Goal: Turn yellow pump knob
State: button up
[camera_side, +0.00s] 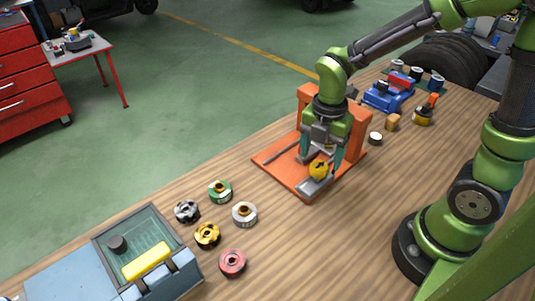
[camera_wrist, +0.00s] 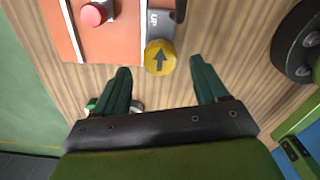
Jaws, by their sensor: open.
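The yellow knob (camera_side: 319,168) sits at the front of an orange pump (camera_side: 281,164) on the wooden table. In the wrist view the yellow knob (camera_wrist: 160,57) is round, with a dark arrow on its face aimed up toward a grey "UP" plate (camera_wrist: 160,24). My gripper (camera_side: 328,158) is above the front of the pump, close to the knob. In the wrist view my gripper (camera_wrist: 158,72) is open, with its two dark green fingers spread to either side of the knob. The fingers look clear of it, and nothing is held.
Several coloured round parts, including a red one (camera_side: 232,262), lie at the left. A grey-blue case with a yellow handle (camera_side: 147,261) is at the near left. A blue device (camera_side: 388,92) and small items stand at the back right. Bare table lies right of the pump.

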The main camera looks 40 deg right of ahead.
aim_at(319, 166)
jog(key=shift+f, duration=1.55)
jog(key=shift+c, duration=0.2)
jog(key=c, duration=1)
